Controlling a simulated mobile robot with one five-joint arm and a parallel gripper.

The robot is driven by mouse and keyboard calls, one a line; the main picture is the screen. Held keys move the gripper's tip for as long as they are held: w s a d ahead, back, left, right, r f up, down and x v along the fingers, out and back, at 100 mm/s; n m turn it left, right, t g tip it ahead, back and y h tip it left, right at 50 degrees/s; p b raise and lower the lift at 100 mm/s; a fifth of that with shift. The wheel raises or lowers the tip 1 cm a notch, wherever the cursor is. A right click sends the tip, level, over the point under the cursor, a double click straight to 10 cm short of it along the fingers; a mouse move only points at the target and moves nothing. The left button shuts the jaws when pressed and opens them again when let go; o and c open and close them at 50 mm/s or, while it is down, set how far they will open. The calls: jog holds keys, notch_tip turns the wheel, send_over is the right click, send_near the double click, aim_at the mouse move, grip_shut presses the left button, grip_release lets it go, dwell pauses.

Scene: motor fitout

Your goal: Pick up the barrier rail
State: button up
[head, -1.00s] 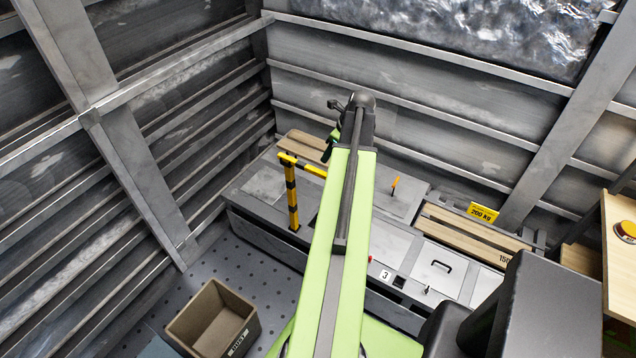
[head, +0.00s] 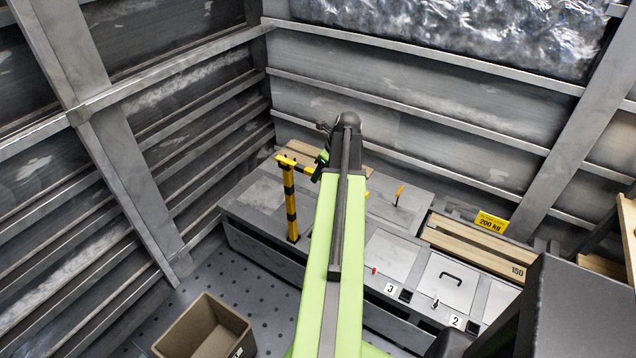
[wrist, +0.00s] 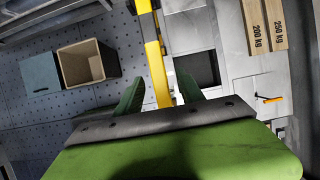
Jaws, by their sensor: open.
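The barrier rail (head: 291,205) is a yellow and black post with a yellow top bar, standing upright at the near left of the grey bench. The right part of its top bar is hidden behind my arm in the head view. My gripper (head: 322,162) is beside the top bar, its fingers partly hidden by my arm. In the wrist view my gripper (wrist: 158,88) is open, with green fingers spread. The yellow barrier rail (wrist: 157,60) shows between the two fingers. I cannot tell how far below or within the fingers it lies. Nothing is held.
The grey bench carries wooden planks (head: 470,245), a yellow 200 kg sign (head: 491,222) and an orange-handled lever (head: 399,192). A brown open bin (head: 203,328) stands on the dotted floor. Metal walls close in at left and back. A dark square opening (wrist: 197,69) lies right of the rail.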

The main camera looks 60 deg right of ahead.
jog(key=shift+c, duration=0.3)
grip_shut()
jog(key=shift+r, duration=0.15)
